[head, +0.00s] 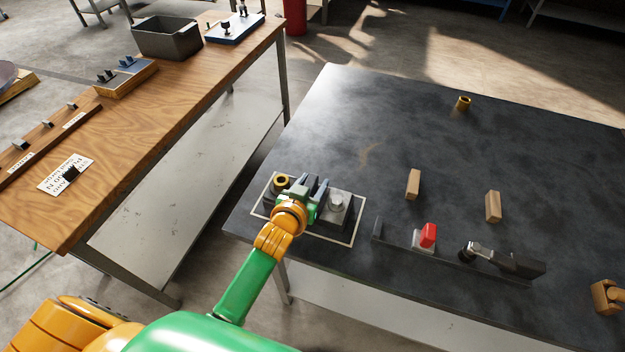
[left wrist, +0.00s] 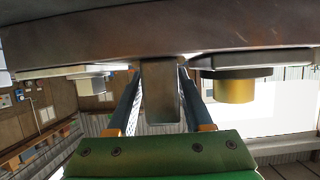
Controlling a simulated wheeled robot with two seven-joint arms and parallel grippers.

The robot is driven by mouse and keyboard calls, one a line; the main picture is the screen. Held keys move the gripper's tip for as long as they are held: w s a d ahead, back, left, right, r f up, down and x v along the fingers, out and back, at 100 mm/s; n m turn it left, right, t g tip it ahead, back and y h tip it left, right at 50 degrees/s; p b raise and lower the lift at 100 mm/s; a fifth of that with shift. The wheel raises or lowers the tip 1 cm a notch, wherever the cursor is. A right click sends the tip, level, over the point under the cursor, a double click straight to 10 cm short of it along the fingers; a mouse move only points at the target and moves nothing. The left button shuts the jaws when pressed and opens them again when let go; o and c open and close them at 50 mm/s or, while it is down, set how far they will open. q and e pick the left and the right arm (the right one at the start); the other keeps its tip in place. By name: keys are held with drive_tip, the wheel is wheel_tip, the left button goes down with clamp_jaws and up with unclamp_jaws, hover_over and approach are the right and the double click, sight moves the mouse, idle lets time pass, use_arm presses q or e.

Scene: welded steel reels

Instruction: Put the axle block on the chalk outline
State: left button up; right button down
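The axle block (head: 337,203) is a grey block with a brass ring at its left end and a silver round knob at its right end. In the head view it lies within the white chalk outline (head: 357,228) on the dark table. My left gripper (head: 314,186) is over its middle and hides part of it. In the left wrist view my left gripper (left wrist: 160,80) has its two fingers close against both sides of the block's grey middle post (left wrist: 161,100). Whether the block rests flat is hard to tell.
On the dark table (head: 330,120), a red piece (head: 428,235), a dark rail and a toggle clamp (head: 490,253) stand right of the outline. A wooden bench (head: 130,140) stands left.

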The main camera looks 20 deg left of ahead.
use_arm(q)
drive_tip(key=shift+s+d+r, duration=0.1)
drive_tip(key=shift+s+r, duration=0.05)
drive_tip(key=shift+s+r, duration=0.1)
drive_tip(key=shift+s, duration=0.2)
drive_tip(key=v, duration=1.1)
drive_tip(key=shift+s, duration=0.1)
